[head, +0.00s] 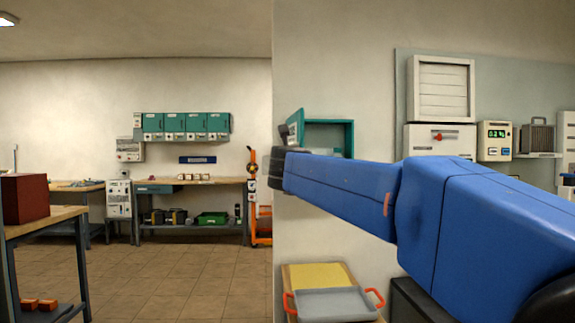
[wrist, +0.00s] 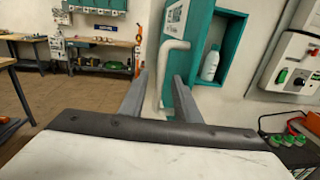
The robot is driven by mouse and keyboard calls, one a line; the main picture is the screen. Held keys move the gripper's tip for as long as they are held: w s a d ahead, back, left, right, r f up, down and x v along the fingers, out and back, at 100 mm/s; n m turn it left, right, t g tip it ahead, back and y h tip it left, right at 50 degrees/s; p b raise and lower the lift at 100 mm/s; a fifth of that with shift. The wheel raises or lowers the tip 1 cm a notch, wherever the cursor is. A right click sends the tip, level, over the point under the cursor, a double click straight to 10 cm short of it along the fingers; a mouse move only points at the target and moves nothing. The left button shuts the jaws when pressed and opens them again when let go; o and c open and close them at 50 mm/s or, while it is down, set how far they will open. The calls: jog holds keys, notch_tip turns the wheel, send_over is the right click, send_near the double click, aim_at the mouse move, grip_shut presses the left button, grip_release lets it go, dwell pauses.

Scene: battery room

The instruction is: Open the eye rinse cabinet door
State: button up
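The eye rinse cabinet (wrist: 232,45) is a teal wall box. Its door (wrist: 197,30) stands swung out, leaving the inside in view with a white bottle (wrist: 210,66) in it. The door carries a white label and a white bar handle (wrist: 171,47). In the wrist view my gripper (wrist: 162,76) is open, with one finger on each side of the handle; I see gaps, but cannot tell whether either finger touches it. In the head view the open cabinet (head: 351,138) shows behind my blue arm, the door (head: 295,127) at its left; the fingertips are not clear there.
A white wall unit (wrist: 293,65) is right of the cabinet, above a dark tray with green-and-red items (wrist: 290,138). In the head view a grey tray (head: 335,303) with orange handles sits below my arm. Open tiled floor (head: 190,275) lies to the left.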

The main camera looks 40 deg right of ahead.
jog(key=v, duration=1.6)
jog(key=shift+a, duration=0.1)
jog(key=w+a+f+n+t+y, duration=0.1)
jog(key=a+f+n+t+y, duration=0.15)
jog(key=a+n+y, duration=0.55)
jog(key=w+a+f+n+t+y, duration=0.1)
jog(key=w+a+f+n+t, duration=0.3)
jog(key=n, duration=0.7)
jog(key=s+a+f+n+g+y, duration=0.2)
jog(key=a+f+n+g, duration=0.1)
jog(key=f+n, duration=0.3)
jog(key=s+a+f+n+g+y, duration=0.3)
jog(key=a+f+n+g, duration=0.1)
jog(key=f+n, duration=0.15)
jog(key=s+d+f+n+g+h, duration=0.1)
jog(key=s+f+n+g, duration=0.3)
jog(key=f, duration=0.9)
jog(key=s+d+f+n+g+h, duration=0.2)
jog(key=s+d+f+n+g, duration=0.2)
jog(key=s+f+n, duration=0.4)
jog(key=s+f+g, duration=0.1)
jog(key=s+f, duration=0.3)
jog(key=f, duration=0.2)
jog(key=shift+s+d+n+h, duration=0.25)
jog(key=shift+d+n+h, duration=0.05)
jog(key=shift+n, duration=0.05)
